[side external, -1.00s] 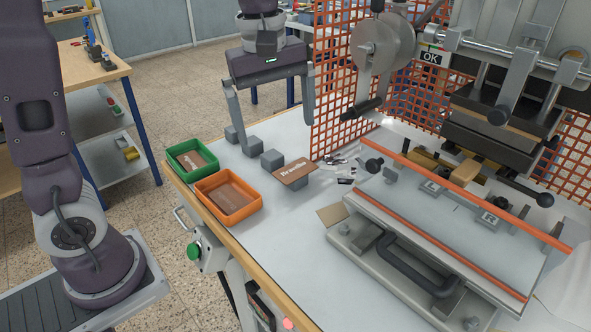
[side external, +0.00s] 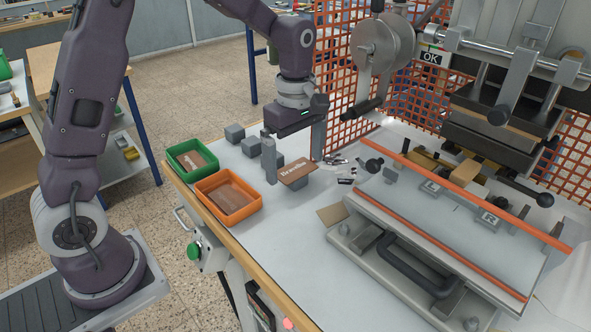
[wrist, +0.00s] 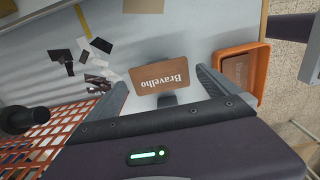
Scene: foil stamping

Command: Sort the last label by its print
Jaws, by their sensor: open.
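The brown label (side external: 297,174) lies on a grey block, with pale print reading "Bravelho". The green bin (side external: 173,161) holds a brown label with pale print. The orange bin (side external: 233,217) holds a brown label; its print is faint.
Several grey blocks (side external: 235,132) stand in a row behind the label. Scraps (side external: 345,170) and a tan card (side external: 333,214) lie to its right. The stamping press (side external: 440,240) and orange mesh guard (side external: 340,80) bound the right and back.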

